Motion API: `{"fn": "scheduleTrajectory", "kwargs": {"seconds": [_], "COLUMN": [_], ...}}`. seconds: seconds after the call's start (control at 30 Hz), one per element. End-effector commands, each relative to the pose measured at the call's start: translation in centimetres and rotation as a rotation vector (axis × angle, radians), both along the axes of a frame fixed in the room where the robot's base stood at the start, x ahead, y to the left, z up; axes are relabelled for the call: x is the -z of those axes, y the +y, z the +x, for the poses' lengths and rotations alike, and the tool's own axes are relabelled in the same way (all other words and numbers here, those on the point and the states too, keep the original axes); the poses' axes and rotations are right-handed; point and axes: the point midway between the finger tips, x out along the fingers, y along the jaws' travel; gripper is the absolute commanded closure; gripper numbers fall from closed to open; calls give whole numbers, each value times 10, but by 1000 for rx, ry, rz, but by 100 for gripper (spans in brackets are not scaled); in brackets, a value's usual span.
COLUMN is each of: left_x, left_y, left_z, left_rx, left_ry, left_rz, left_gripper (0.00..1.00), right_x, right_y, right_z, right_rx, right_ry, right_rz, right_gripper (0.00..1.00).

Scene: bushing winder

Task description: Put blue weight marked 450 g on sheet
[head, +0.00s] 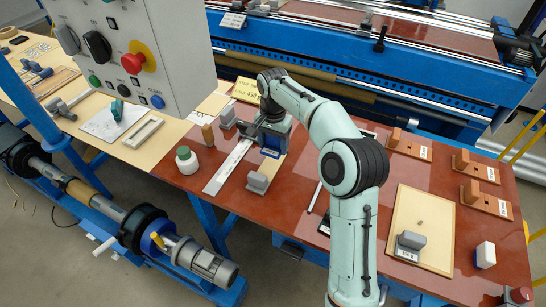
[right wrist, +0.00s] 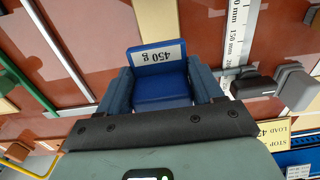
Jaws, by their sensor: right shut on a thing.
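A blue weight marked 450 g (right wrist: 158,75) is between the fingers of my right gripper (right wrist: 165,92) in the right wrist view, its white label upside down in the picture. In the head view my right gripper (head: 270,130) is over the back left part of the red-brown table, and the blue weight (head: 270,152) shows just below it. I cannot tell whether the weight touches the surface below. A tan sheet (head: 408,207) lies at the table's right, with a grey labelled block on it. My left gripper is not in view.
A steel ruler (head: 226,171), a grey block (head: 257,182) and a green-and-white jar (head: 186,160) are near the gripper. A yellow sign (head: 247,90) stands behind it. Brown holders (head: 408,145) line the right back. A white block (head: 485,255) stands right of the sheet.

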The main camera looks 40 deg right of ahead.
Motion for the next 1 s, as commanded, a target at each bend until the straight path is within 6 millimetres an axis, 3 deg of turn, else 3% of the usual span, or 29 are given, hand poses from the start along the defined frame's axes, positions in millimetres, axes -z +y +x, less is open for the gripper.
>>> {"fn": "scheduleTrajectory", "kwargs": {"seconds": [0.13, 0.4, 0.87, 0.9, 0.97, 1.0], "left_x": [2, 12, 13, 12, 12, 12], "left_y": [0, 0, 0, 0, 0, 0], "left_z": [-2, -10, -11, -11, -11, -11], "left_rx": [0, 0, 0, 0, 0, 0], "left_ry": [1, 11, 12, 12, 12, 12], "left_rz": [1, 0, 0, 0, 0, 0], "left_gripper": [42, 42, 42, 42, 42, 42], "right_x": [11, 54, 60, 61, 61, 61], "right_y": [0, 0, 0, 0, 0, 0], "right_z": [0, 1, 1, 1, 1, 1], "right_rx": [0, 0, 0, 0, 0, 0], "right_ry": [0, 0, -4, -1, -1, -1], "right_rz": [0, 0, 0, 0, 0, 0], "right_gripper": [84, 84, 84, 28, 9, 9]}}
